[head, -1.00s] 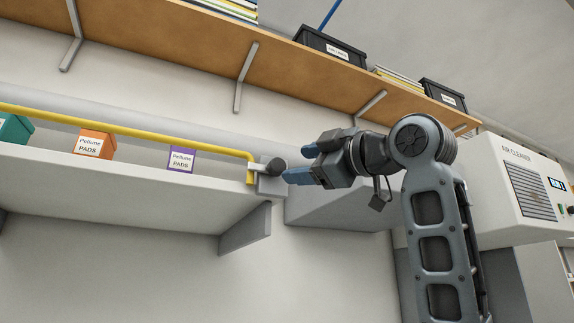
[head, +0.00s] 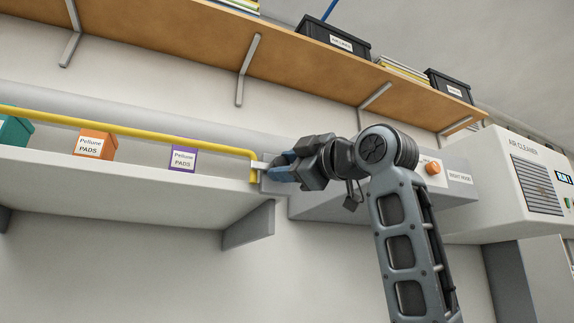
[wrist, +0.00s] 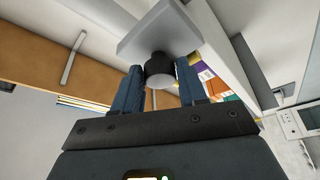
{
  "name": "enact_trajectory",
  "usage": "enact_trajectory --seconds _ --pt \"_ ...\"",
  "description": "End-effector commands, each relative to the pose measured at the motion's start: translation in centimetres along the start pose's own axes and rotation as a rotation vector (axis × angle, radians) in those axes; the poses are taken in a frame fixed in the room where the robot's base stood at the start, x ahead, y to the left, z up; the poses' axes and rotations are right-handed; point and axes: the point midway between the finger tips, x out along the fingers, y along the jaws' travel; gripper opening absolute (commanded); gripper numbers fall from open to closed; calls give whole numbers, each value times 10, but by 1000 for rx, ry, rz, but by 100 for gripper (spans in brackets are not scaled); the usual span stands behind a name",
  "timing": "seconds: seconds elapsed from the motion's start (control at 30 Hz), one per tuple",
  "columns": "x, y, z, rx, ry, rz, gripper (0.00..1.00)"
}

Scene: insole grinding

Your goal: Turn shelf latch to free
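The shelf latch is a dark round knob (wrist: 159,72) on a pale square plate (wrist: 158,33), seen in the wrist view. In the head view it is at the right end of the yellow rail (head: 130,131), hidden behind my fingers. My gripper (head: 276,167) reaches it from the right. In the wrist view its two blue fingers (wrist: 159,80) stand on either side of the knob, with very little room between them and it. The fingers are apart; firm contact does not show.
Purple (head: 183,158), orange (head: 95,143) and teal (head: 14,130) boxes stand behind the yellow rail. A wooden shelf (head: 200,49) with black bins (head: 333,37) runs above. At right are an orange button (head: 433,168) and an air cleaner (head: 525,178). Open space lies below the shelf.

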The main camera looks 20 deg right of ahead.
Motion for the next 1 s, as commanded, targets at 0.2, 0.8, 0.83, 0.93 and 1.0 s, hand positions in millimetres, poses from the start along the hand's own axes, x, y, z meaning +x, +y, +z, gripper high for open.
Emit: enact_trajectory --seconds 0.2,0.8,0.83,0.93,1.0 --pt "0 0 0 0 0 0 20" --pt "0 -3 0 110 1 44 7" --pt "0 -4 0 129 1 52 7" --pt "0 -5 0 201 2 81 7" --pt "0 -5 -1 259 3 105 7"
